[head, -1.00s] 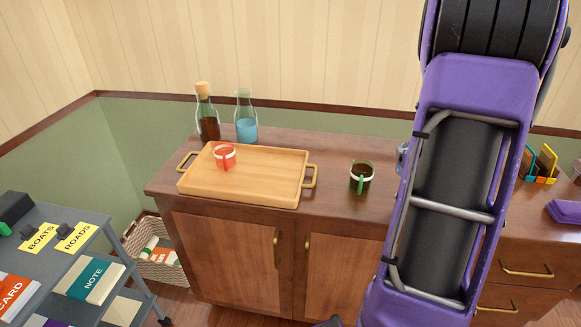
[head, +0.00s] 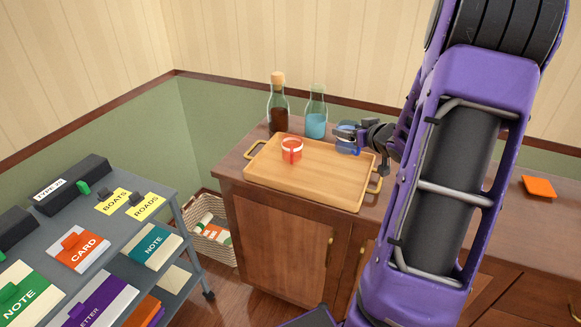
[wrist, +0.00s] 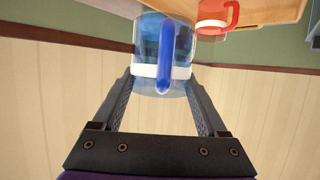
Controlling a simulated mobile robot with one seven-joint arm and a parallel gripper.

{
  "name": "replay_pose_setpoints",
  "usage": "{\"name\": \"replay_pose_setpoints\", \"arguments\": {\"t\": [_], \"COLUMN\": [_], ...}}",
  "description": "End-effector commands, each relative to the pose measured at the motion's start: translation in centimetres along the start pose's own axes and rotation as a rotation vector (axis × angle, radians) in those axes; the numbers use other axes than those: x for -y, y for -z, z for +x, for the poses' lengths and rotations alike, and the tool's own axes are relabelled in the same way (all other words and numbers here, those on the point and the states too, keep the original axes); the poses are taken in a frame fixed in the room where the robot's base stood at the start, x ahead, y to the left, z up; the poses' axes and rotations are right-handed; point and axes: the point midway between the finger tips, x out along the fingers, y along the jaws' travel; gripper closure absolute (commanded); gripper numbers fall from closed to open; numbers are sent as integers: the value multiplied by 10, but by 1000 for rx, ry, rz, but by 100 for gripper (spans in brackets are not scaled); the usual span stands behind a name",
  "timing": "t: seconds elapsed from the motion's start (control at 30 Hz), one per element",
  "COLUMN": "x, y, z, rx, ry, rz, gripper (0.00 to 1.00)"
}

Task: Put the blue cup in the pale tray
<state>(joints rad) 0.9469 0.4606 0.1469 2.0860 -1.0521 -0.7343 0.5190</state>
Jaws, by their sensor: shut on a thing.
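The blue cup (wrist: 160,55) is glassy blue with a white band and a blue handle. My gripper (wrist: 160,88) is shut on it, one finger on each side in the wrist view. In the head view the cup (head: 347,139) and my gripper (head: 362,138) are at the back right of the pale wooden tray (head: 290,181). I cannot tell whether the cup is clear of the tray. A red cup (head: 291,150) with a white band stands in the tray's back left part; it also shows in the wrist view (wrist: 214,18).
A brown bottle (head: 278,110) and a blue-filled bottle (head: 315,115) stand behind the tray on the wooden cabinet (head: 285,245). A grey cart (head: 170,187) with labelled boxes and cards is at left. The tray's front and middle are bare.

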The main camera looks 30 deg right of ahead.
Motion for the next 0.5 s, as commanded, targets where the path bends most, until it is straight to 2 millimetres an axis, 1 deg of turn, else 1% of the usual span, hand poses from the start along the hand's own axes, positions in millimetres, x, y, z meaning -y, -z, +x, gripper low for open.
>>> {"name": "replay_pose_setpoints", "arguments": {"t": [0.07, 0.33, 0.5], "x": [1, 3, 3], "y": [-3, -48, -59], "z": [2, 21, 26], "rx": [0, 2, 0], "ry": [11, 17, 16], "rz": [-5, -5, -6], "gripper": [90, 90, 90]}}
